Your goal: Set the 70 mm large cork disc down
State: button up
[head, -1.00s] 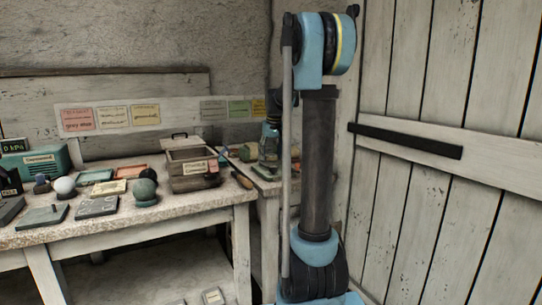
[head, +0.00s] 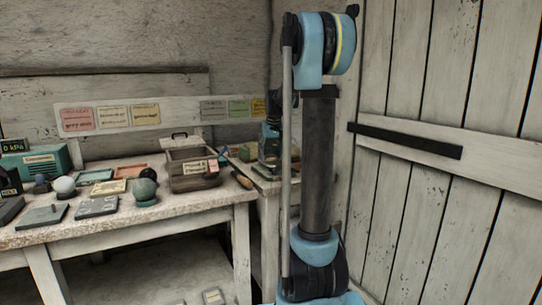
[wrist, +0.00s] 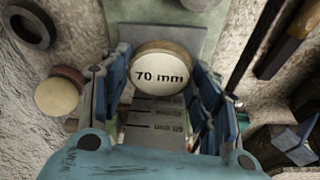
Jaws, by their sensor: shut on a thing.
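The 70 mm large cork disc (wrist: 160,75) shows in the wrist view, with a pale round face marked "70 mm" and a brown rim. My gripper (wrist: 163,84) is shut on it, with blue-grey fingers on its left and right sides. A grey-green plate (wrist: 190,42) and a grey strip with size marks, one reading "60 mm" (wrist: 157,128), lie below the disc. I cannot tell whether the disc touches the plate. In the head view my arm's column hides most of that spot, and the disc cannot be made out.
In the wrist view a smaller cork-rimmed disc (wrist: 58,94) lies left of my gripper, with a dark ring (wrist: 30,24) beyond it. Dark, wood-edged objects (wrist: 288,40) stand at right. In the head view a lidded box (head: 192,170) and a green sphere (head: 145,189) stand on the bench.

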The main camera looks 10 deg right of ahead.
jog(key=shift+f, duration=0.4)
jog(key=o, duration=0.8)
jog(key=shift+r, duration=0.15)
jog(key=shift+r, duration=1.9)
